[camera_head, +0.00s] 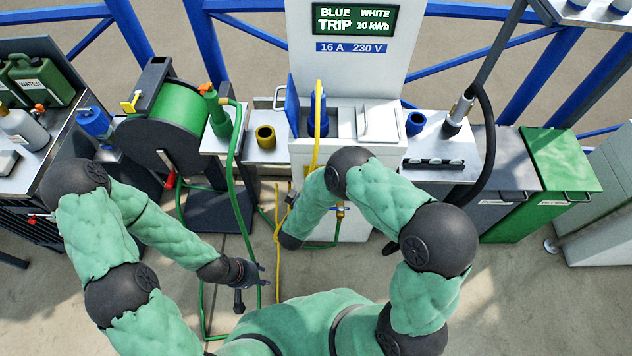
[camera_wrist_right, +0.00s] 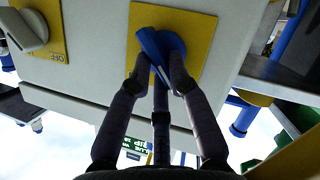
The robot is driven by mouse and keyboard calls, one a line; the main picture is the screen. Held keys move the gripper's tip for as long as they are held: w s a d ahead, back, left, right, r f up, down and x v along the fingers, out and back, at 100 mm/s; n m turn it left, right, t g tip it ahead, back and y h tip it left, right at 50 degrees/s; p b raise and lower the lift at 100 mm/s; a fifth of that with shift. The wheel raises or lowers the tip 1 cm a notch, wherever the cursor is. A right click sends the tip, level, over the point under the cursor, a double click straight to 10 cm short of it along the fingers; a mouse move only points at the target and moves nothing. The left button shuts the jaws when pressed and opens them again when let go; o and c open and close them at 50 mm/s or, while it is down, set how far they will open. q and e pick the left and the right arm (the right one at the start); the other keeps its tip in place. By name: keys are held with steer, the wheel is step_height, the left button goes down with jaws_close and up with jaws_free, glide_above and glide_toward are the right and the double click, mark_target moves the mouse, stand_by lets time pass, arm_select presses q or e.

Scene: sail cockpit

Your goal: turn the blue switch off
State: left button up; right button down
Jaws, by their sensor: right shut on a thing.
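The blue switch (camera_wrist_right: 150,45) is a rotary knob with a bar handle on a yellow plate (camera_wrist_right: 194,22), seen in the right wrist view. Its handle is tilted, with the upper end to the left. My right gripper (camera_wrist_right: 160,82) is shut on the handle, fingers on both sides of it. In the head view my right arm hides this gripper and the switch. My left gripper (camera_head: 256,284) is open and empty, low above the floor. The pedestal display (camera_head: 355,18) reads "BLUE TRIP" and "WHITE 10 kWh".
A pale switch (camera_wrist_right: 28,28) on another yellow plate is left of the blue one in the wrist view. A green hose reel (camera_head: 170,110) stands left of the white pedestal (camera_head: 372,165). A yellow cable (camera_head: 317,125) hangs in front. Grey and green bins (camera_head: 565,160) stand right.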

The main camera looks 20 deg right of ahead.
steer(key=shift+a+n, duration=0.1)
steer(key=shift+n, duration=0.4)
steer(key=c, duration=1.2)
jaws_free()
steer(key=shift+h, duration=0.3)
steer(key=shift+o, duration=0.2)
steer(key=v, duration=1.2)
steer(key=shift+w+f, duration=0.1)
